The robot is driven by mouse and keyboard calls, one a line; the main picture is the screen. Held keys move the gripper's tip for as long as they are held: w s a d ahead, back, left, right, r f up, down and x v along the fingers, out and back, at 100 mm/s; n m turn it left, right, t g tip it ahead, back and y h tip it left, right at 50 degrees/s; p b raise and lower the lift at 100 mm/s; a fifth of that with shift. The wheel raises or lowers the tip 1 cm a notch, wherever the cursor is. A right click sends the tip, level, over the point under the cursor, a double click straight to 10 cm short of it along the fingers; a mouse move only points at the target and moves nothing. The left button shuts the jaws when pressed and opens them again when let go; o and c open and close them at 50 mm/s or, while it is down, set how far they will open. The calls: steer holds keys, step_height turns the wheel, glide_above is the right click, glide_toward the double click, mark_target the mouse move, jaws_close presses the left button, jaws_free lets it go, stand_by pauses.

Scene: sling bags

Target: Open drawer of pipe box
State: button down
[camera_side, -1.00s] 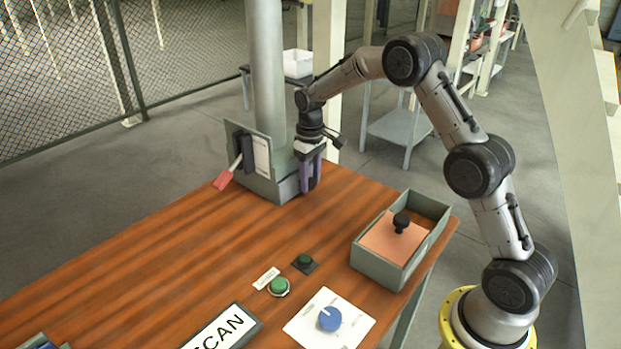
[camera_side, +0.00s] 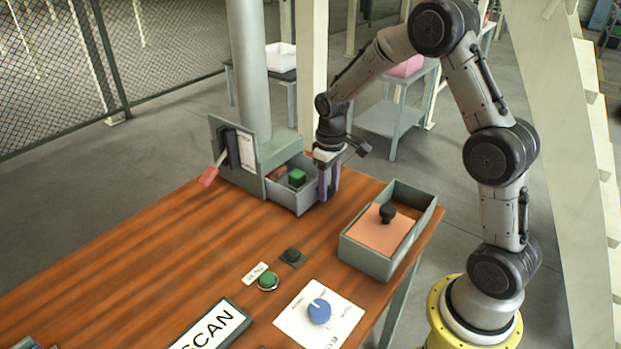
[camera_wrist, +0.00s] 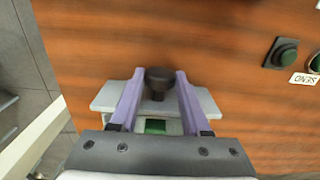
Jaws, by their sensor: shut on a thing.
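The pipe box (camera_side: 250,158) is a grey-green box at the foot of a vertical pipe (camera_side: 247,70), at the back of the wooden table. Its drawer (camera_side: 295,196) is pulled out to the right, with a green block (camera_side: 297,177) inside. My gripper (camera_side: 328,196) is at the drawer's front, pointing down. In the wrist view my gripper's purple fingers (camera_wrist: 154,90) are shut on the dark round drawer knob (camera_wrist: 158,77). The drawer front (camera_wrist: 108,97) and part of the green block (camera_wrist: 155,126) show behind it. The knob is hidden in the side view.
A lever with a red handle (camera_side: 208,176) is on the box's left side. An open grey bin (camera_side: 366,258) with a black-knobbed lid stands to the right. A blue dial (camera_side: 319,311), green buttons (camera_side: 268,281) and a SCAN sign (camera_side: 211,327) lie in front. The table's left middle is clear.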

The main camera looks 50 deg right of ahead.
steer(key=s, duration=0.4)
steer(key=shift+s+r, duration=0.15)
steer(key=shift+c, duration=1.9)
jaws_free()
step_height(320, 180, up, 14)
